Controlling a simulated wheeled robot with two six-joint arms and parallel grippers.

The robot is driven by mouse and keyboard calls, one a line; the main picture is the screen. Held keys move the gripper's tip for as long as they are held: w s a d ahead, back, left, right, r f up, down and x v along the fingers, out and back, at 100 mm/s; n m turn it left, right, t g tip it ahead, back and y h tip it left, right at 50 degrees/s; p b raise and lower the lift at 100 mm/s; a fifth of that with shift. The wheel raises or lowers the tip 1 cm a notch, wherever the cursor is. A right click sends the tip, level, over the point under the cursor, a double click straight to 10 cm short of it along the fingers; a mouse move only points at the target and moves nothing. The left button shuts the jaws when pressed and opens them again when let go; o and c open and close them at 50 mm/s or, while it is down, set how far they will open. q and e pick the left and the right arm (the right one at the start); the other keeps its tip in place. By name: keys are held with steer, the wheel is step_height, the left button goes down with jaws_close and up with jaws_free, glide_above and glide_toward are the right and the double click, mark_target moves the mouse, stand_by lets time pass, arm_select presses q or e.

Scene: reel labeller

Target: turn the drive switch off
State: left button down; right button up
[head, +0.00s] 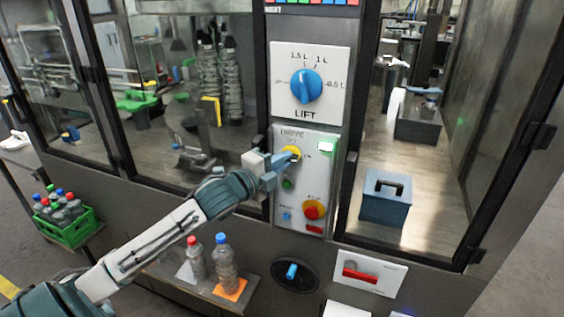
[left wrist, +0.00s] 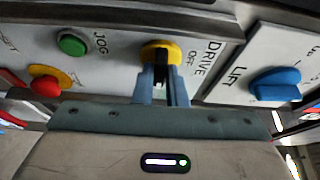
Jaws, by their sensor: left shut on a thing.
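The drive switch (left wrist: 161,50) is a black handle on a round yellow base on the grey panel, below the word DRIVE. In the head view its yellow base (head: 291,151) shows behind my gripper. My left gripper (head: 286,160) reaches it from the left and is shut on the handle. In the left wrist view its two blue-grey fingers (left wrist: 162,82) stand on either side of the black handle. The exact angle of the handle is partly hidden by the fingers. My right gripper is not in view.
The blue LIFT knob (head: 306,87) is just above. Below the switch are a green JOG button (head: 287,184) and a red stop button on yellow (head: 314,210). Bottles (head: 224,262) stand on a low shelf. A green crate (head: 68,229) holds several bottles at left.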

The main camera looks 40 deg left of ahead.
arm_select(q)
steer(key=n+t+y+b, duration=0.1)
steer(key=n+y+b, duration=0.1)
steer(key=n+b, duration=0.3)
steer(key=n+t+y+b, duration=0.1)
steer(key=n+y+b, duration=0.2)
steer(key=n, duration=0.7)
steer(key=n+t+y+b, duration=0.2)
steer(key=n+y+b, duration=0.1)
steer(key=n+b, duration=0.4)
steer(key=shift+w+d+f+b, duration=0.1)
steer(key=shift+d+f+b, duration=0.25)
steer(key=shift+d+b, duration=0.1)
steer(key=shift+n, duration=0.3)
steer(key=c, duration=1.5)
jaws_free()
steer(key=shift+o, duration=0.2)
steer(key=shift+w+f, duration=0.1)
steer(key=shift+w, duration=0.05)
